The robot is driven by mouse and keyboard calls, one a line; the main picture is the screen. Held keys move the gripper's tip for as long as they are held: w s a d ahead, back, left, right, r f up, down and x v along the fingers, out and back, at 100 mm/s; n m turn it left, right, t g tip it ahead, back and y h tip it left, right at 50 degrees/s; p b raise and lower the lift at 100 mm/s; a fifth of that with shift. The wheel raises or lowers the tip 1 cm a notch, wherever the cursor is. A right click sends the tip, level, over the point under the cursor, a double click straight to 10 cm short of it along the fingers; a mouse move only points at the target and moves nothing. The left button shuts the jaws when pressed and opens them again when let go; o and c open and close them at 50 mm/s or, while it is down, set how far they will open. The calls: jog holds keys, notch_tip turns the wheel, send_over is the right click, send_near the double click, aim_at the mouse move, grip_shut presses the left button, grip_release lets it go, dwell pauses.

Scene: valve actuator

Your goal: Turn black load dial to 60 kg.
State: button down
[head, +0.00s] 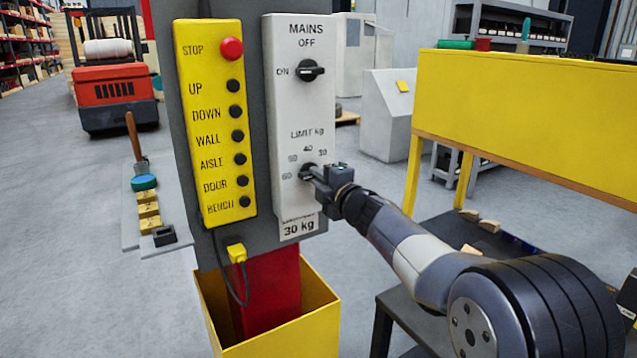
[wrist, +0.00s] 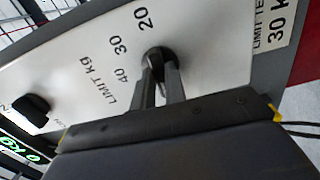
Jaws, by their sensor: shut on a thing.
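The black load dial (head: 306,171) sits low on the white panel, under the words LIMIT kg. My gripper (head: 317,174) comes in from the right and is shut on the dial. In the wrist view both fingertips (wrist: 159,76) are on either side of the dial's black knob (wrist: 157,54). The numbers 20, 30 and 40 show beside it there. In the head view 60 is printed to the left of the dial, with smaller numbers above it. The fingers cover much of the knob, so I cannot tell where it points.
The black mains switch (head: 311,70) is higher on the white panel (head: 303,110). A yellow button panel (head: 215,120) with a red stop button (head: 231,48) stands to the left. A 30 kg label (head: 299,229) is below the dial. A yellow bench (head: 520,105) stands at the right.

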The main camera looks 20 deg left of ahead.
jog(key=shift+n, duration=0.3)
jog(key=c, duration=1.4)
grip_release()
jog(key=shift+c, duration=0.2)
jog(key=b+v, duration=0.1)
jog(key=v, duration=0.9)
jog(key=shift+s+d, duration=0.25)
jog(key=shift+s, duration=0.1)
jog(key=shift+a, duration=0.1)
jog(key=x, duration=1)
jog(key=shift+w+a+p, duration=0.2)
jog(key=shift+w+p, duration=0.15)
jog(key=shift+p, duration=0.1)
